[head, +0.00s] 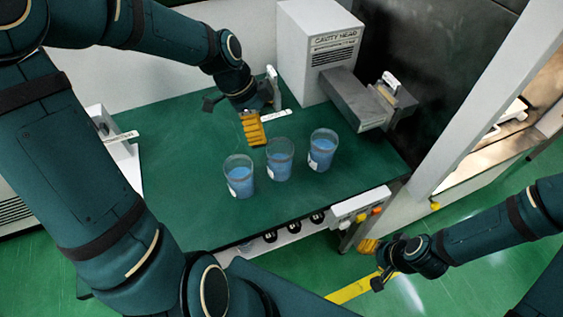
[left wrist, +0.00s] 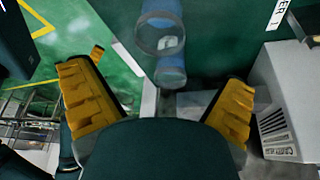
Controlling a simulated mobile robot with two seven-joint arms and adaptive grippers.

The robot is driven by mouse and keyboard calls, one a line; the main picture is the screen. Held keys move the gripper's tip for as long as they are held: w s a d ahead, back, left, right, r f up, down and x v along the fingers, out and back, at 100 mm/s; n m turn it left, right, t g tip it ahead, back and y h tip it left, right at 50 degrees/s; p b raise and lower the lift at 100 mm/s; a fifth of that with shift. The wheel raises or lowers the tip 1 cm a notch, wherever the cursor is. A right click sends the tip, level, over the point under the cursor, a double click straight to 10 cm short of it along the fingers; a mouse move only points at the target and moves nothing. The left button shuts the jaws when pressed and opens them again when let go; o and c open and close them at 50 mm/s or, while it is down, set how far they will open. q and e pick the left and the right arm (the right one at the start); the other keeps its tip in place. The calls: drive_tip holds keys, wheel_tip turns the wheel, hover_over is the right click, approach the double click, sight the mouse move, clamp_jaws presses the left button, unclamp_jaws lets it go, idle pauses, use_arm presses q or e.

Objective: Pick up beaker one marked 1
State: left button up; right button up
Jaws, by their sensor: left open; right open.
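Three clear beakers of blue liquid stand upright in a slanting row on the green table (head: 190,210): a left beaker (head: 239,178), a middle beaker (head: 279,162) and a right beaker (head: 322,152). Each has a small white label, too small to read, so I cannot tell which is marked 1. My left gripper (head: 252,126) is open and empty, just behind the left and middle beakers. In the left wrist view, two beakers (left wrist: 160,28) (left wrist: 171,73) show beyond its spread yellow fingers (left wrist: 160,98). My right gripper (head: 373,264) is open and empty, low beyond the table's front edge.
A white box marked CAVITY HEAD (head: 318,50) stands behind the beakers, with a grey metal block (head: 352,98) at its right. A white strip (left wrist: 278,12) ending "ER 1" lies near my left gripper. A switch panel (head: 360,207) is at the front. The table's left part is clear.

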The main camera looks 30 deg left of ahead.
sight(274, 139)
use_arm(q)
drive_tip(key=b+x, duration=0.1)
drive_tip(key=x, duration=0.4)
drive_tip(key=shift+d+f, duration=0.15)
drive_tip(key=shift+f, duration=0.2)
drive_tip(key=shift+b+x, duration=0.55)
drive_tip(key=shift+x, duration=2.25)
drive_tip(key=c, duration=1.3)
